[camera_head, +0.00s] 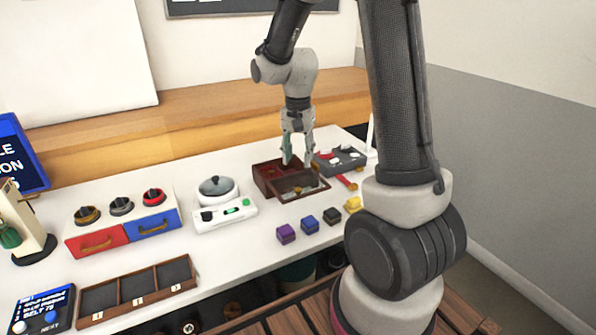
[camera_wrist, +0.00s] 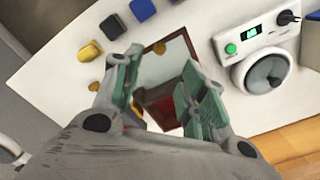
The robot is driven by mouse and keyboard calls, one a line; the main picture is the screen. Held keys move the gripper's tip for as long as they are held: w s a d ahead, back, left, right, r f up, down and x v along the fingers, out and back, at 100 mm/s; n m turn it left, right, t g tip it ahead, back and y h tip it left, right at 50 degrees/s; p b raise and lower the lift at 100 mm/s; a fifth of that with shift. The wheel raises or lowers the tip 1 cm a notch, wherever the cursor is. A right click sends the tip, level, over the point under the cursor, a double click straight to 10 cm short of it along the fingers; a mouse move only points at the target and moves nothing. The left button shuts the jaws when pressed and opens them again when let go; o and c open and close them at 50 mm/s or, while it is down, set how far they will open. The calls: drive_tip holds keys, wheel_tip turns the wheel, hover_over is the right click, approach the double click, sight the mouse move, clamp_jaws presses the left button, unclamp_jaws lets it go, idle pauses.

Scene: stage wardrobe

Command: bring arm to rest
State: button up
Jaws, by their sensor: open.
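My gripper (camera_head: 298,150) hangs from my arm, pointing down over the dark red wooden box (camera_head: 264,183) on the white table. Its fingers are apart. In the wrist view my gripper (camera_wrist: 157,95) shows its two green-padded fingers open with nothing held between them. Part of the box (camera_wrist: 181,52) shows between and beyond the fingers. The fingertips overlap the box in the head view, so I cannot tell their exact height above it.
Purple (camera_head: 286,233), blue (camera_head: 310,224) and black (camera_head: 331,215) blocks lie in front of the box. A white scale-like device (camera_head: 226,214), a unit with red and blue drawers (camera_head: 97,241) and a three-compartment tray (camera_head: 137,290) stand to the left. A grey case (camera_head: 340,160) lies right.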

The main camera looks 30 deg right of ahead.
drive_tip(key=shift+r, duration=0.85)
drive_tip(key=s+r+n+t, duration=0.2)
drive_tip(key=s+r+n, duration=0.2)
drive_tip(key=s+r, duration=0.3)
drive_tip(key=s+r+n+t, duration=0.2)
drive_tip(key=s+r+n, duration=0.3)
drive_tip(key=s, duration=1)
wheel_tip(320, 180, up, 2)
drive_tip(key=shift+s+d, duration=0.15)
drive_tip(key=shift+d, duration=0.2)
